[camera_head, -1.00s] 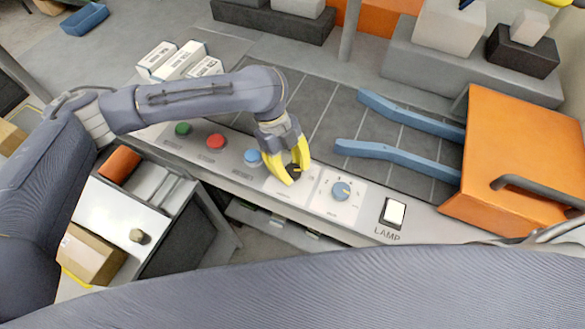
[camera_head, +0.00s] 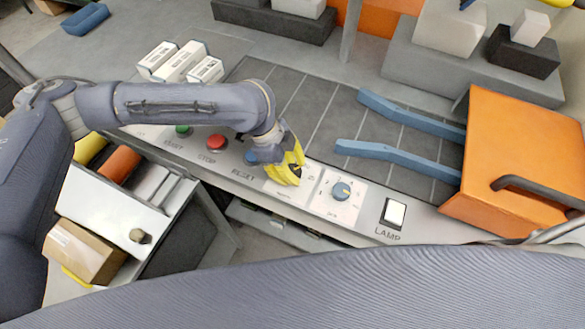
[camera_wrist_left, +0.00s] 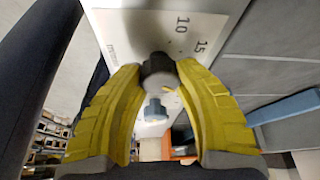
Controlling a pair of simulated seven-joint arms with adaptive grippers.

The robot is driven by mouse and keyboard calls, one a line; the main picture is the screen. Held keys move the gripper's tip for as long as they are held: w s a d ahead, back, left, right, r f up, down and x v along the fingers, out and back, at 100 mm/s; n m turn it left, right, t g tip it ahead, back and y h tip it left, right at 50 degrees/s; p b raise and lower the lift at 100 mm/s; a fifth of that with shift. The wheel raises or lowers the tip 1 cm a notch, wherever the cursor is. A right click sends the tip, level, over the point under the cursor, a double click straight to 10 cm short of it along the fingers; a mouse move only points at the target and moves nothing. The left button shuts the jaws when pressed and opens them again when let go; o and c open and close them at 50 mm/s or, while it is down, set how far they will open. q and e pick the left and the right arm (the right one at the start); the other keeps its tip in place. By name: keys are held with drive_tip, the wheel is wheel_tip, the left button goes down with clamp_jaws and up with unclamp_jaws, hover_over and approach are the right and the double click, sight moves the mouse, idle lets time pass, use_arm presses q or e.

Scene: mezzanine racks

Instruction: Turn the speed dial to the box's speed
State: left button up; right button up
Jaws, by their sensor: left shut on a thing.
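My left gripper (camera_head: 293,174) has yellow fingers and is at the dial on the control panel. In the left wrist view its fingers (camera_wrist_left: 160,82) are closed on both sides of the dark speed dial (camera_wrist_left: 158,72). The numbers 10 and 15 show on the white plate beyond the dial; where its pointer stands I cannot tell. In the head view the fingers mostly cover the dial. White boxes (camera_head: 184,62) with dark markings stand at the far left end of the belt, and a brown box (camera_head: 85,250) lies at lower left; no speed is readable on either. My right gripper is not in view.
The panel (camera_head: 365,212) also carries a green button (camera_head: 184,129), a red button (camera_head: 217,141), a partly hidden blue button, a second blue dial (camera_head: 341,190) close right, and a lamp switch (camera_head: 395,213). Blue rails (camera_head: 395,150) lead to an orange housing (camera_head: 520,150).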

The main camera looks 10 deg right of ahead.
use_arm(q)
drive_tip(key=shift+s+n+t, duration=0.1)
drive_tip(key=shift+n+t, duration=0.3)
drive_tip(key=shift+n, duration=0.7)
drive_tip(key=o, duration=1.3)
drive_tip(key=shift+c, duration=0.2)
drive_tip(key=shift+r, duration=0.1)
drive_tip(key=v, duration=1.1)
drive_tip(key=shift+a+r, duration=0.25)
drive_tip(key=shift+r, duration=0.1)
